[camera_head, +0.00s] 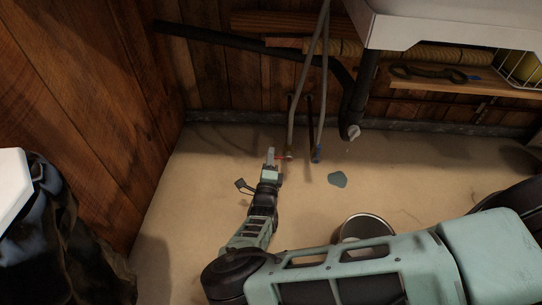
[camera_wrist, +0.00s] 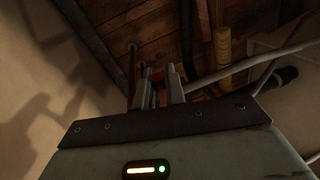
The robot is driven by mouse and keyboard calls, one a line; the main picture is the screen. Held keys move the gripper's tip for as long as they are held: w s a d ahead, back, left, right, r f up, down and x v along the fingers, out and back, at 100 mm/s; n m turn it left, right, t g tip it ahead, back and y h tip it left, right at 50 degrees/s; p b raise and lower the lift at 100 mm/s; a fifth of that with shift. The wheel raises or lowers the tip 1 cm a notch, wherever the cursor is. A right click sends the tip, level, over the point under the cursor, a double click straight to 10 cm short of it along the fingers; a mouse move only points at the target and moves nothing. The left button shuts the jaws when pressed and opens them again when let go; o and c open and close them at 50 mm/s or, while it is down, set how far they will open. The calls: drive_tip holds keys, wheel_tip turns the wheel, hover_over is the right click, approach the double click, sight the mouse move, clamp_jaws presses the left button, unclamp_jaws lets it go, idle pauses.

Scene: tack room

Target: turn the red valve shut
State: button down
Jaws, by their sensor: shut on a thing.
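The red valve (camera_head: 280,157) shows as a small red piece beside my gripper's tips, at the foot of the left of two thin pipes below the sink. My gripper (camera_head: 270,156) reaches toward it from the front. In the wrist view my gripper's two fingers (camera_wrist: 159,90) stand close on either side of the red valve (camera_wrist: 157,75) and are shut on it. The fingers hide most of the valve, so I cannot tell how far it is turned. A blue valve (camera_head: 317,154) sits on the pipe to the right.
A white sink (camera_head: 430,22) hangs above, with a dark drain pipe (camera_head: 361,90) under it. A round metal container (camera_head: 365,226) stands near my arm. A wooden shelf (camera_head: 470,82) runs along the back. Floor to the left is clear.

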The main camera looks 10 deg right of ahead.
drive_tip(key=shift+f+n, duration=0.2)
drive_tip(key=shift+n, duration=0.2)
drive_tip(key=c, duration=1.5)
unclamp_jaws()
drive_tip(key=p+v, duration=0.4)
drive_tip(key=v, duration=1.3)
drive_tip(key=shift+s+f, duration=0.15)
drive_tip(key=shift+s, duration=0.05)
